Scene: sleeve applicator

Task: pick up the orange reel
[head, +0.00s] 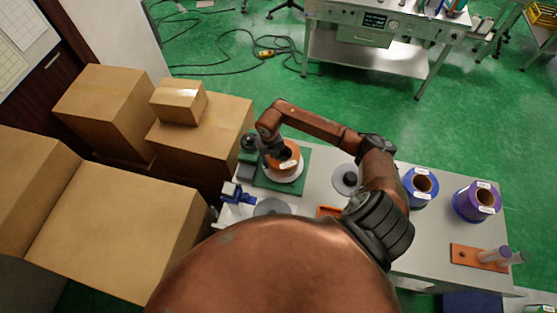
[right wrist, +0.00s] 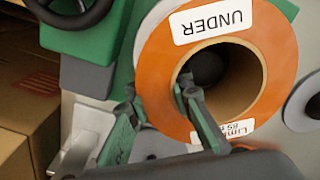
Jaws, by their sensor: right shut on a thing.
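The orange reel (head: 289,163) is at the green applicator (head: 303,181) on the left part of the table, above a pale disc. It fills the middle of the right wrist view (right wrist: 273,68), with a white label reading "UNDER" and an open brown core. My right gripper (right wrist: 158,86) is shut on the reel's wall, one finger inside the core and the other outside the rim. In the head view my right gripper (head: 274,150) covers the reel's left side. Whether the reel is clear of the disc, I cannot tell. My left gripper is not in view.
A blue reel (head: 410,190) and a purple reel (head: 465,204) stand at the table's right, near an orange block with clear posts (head: 466,256). A grey disc (head: 341,181) lies mid-table. Cardboard boxes (head: 130,218) crowd the left. My arm spans the table's middle.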

